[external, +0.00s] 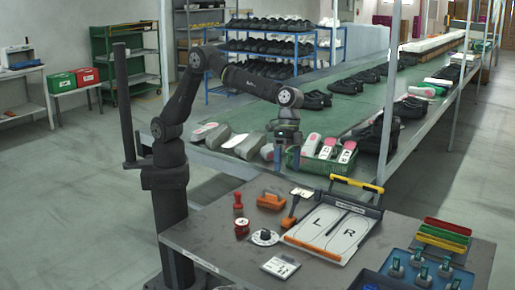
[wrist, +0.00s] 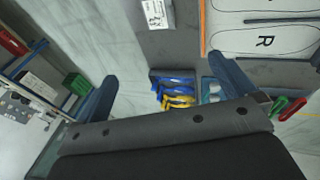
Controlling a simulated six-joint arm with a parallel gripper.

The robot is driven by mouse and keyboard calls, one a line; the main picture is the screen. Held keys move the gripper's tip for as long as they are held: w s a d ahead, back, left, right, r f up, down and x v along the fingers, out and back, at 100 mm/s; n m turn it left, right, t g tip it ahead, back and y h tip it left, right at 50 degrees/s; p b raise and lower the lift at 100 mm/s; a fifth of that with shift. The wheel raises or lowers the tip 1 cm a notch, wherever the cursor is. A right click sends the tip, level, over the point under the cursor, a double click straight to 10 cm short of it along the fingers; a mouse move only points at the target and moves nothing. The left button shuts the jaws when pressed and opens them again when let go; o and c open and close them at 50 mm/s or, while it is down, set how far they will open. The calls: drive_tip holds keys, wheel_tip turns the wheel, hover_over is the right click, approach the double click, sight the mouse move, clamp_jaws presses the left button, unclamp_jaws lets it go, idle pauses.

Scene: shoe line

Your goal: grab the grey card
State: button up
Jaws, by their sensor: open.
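A pale grey card with dark print (external: 281,266) lies flat near the front edge of the dark worktable. In the wrist view a pale printed card (wrist: 157,13) lies near the top edge, beside the outlined board, and looks like the same one.

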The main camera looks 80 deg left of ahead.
drive_tip(key=shift+f, duration=0.1)
idle(0.5)
drive_tip(key=t+y, duration=0.1)
drive_tip(key=t, duration=0.3)
approach(282, 266)
drive_tip(key=shift+w+d+f+m, duration=0.1)
drive_tip(key=shift+d+f+m, duration=0.3)
drive_tip(key=shift+d+f, duration=0.15)
drive_tip(key=shift+a+x, duration=0.2)
drive_tip(key=shift+x, duration=1.25)
drive_tip(key=shift+a+x, duration=0.2)
drive_tip(key=shift+x, duration=1.3)
drive_tip(key=shift+f, duration=0.1)
drive_tip(key=c, duration=0.8)
